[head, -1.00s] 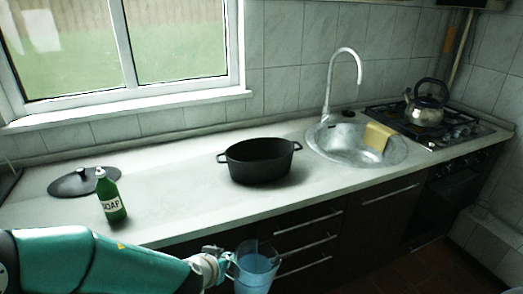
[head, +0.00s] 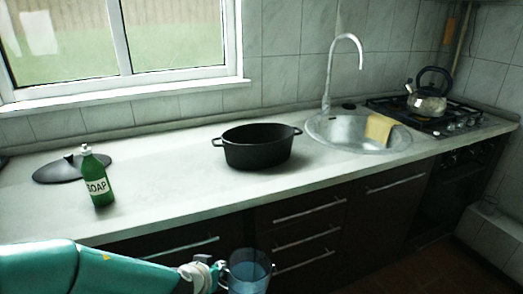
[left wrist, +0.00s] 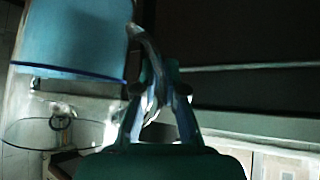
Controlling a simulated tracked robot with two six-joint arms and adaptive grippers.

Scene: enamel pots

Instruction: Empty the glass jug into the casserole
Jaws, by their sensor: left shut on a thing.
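The glass jug (head: 249,274) holds blue liquid and is upright in front of the counter's front edge, lower than the worktop. Its bottom is cut off by the picture edge. My left gripper (head: 217,272) is shut on the jug's handle, at the jug's left side. In the left wrist view the jug's blue contents (left wrist: 70,38) fill the upper left, beside my gripper's fingers (left wrist: 153,85). The black oval casserole (head: 258,152) stands open on the counter, behind and above the jug in the head view. Its floor is not clearly visible. My right gripper is not in view.
A green soap bottle (head: 97,181) stands on the counter at left, by a black lid (head: 55,172). The sink (head: 340,135) with a tall tap and yellow cloth (head: 379,128) is right of the casserole. A kettle (head: 428,104) sits on the hob. The counter (head: 180,185) left of the casserole is clear.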

